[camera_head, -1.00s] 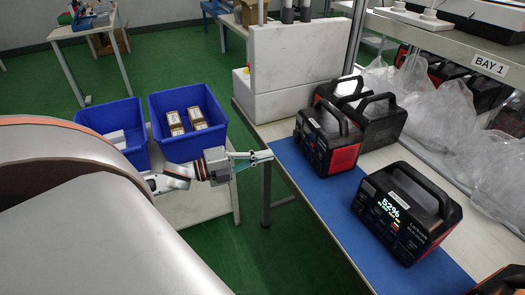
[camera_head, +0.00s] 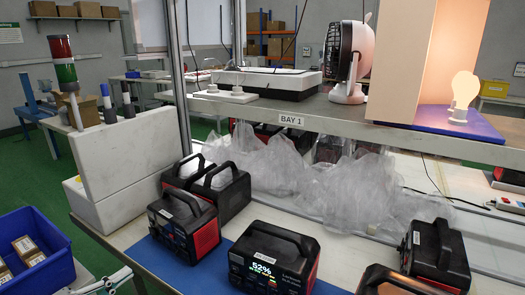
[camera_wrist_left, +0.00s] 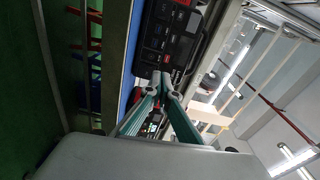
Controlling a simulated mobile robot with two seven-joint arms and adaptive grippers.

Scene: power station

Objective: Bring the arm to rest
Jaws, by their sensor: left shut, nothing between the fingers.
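My left gripper (camera_head: 112,281) shows at the bottom left edge of the head view, beside the front of the workbench. Its fingers are shut with nothing between them; the rest of the arm is out of the picture. In the left wrist view the shut fingers (camera_wrist_left: 162,82) point toward a black power station (camera_wrist_left: 170,40) on the bench, and I cannot tell the gap. My right gripper is not in view.
Power stations stand on the blue mat (camera_head: 165,262), one with a lit "52%" display (camera_head: 262,268). A blue bin (camera_head: 40,255) with boxes is at left. A white block (camera_head: 130,155), plastic bags (camera_head: 320,180) and a shelf with a fan (camera_head: 347,60) lie beyond.

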